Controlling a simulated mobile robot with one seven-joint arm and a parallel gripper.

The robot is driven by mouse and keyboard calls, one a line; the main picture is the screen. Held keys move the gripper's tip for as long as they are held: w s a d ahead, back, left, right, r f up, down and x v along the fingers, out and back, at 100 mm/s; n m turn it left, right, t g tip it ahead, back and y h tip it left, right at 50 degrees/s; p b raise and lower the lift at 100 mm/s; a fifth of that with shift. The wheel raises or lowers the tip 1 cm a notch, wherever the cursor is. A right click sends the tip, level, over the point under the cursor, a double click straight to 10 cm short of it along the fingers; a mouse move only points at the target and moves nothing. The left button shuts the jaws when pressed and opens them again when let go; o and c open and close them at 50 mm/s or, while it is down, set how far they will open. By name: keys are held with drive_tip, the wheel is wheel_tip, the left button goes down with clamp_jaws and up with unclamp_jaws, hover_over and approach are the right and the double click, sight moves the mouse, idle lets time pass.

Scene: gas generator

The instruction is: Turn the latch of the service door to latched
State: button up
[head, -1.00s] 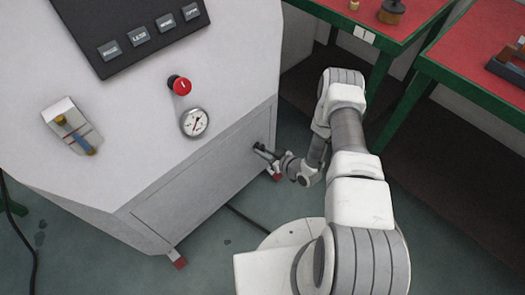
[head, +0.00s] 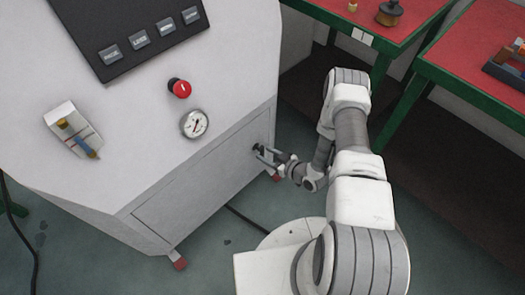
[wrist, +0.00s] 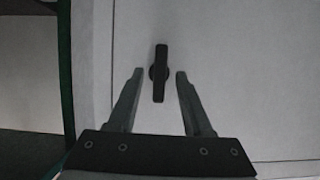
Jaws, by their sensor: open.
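The service door (head: 200,188) is the low panel on the grey cabinet's front face, and it lies flush with the frame. Its latch (wrist: 160,73) is a dark bar handle on a round hub. In the wrist view the bar stands upright, between the fingertips and reaching a little above them. In the head view the latch (head: 257,148) is small and dark near the door's right end. My gripper (wrist: 160,75) is open, with one finger on each side of the latch and a gap on both sides. My gripper also shows in the head view (head: 264,153).
The cabinet carries a red button (head: 179,88), a gauge (head: 194,124) and a dark button panel (head: 140,35). Green-framed red tables (head: 480,50) stand to the right. A black cable (head: 245,218) lies on the floor below the door.

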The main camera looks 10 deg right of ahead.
drive_tip(key=p+v, duration=0.3)
drive_tip(key=v, duration=1.1)
drive_tip(key=shift+s+d, duration=0.2)
drive_tip(key=shift+d, duration=0.05)
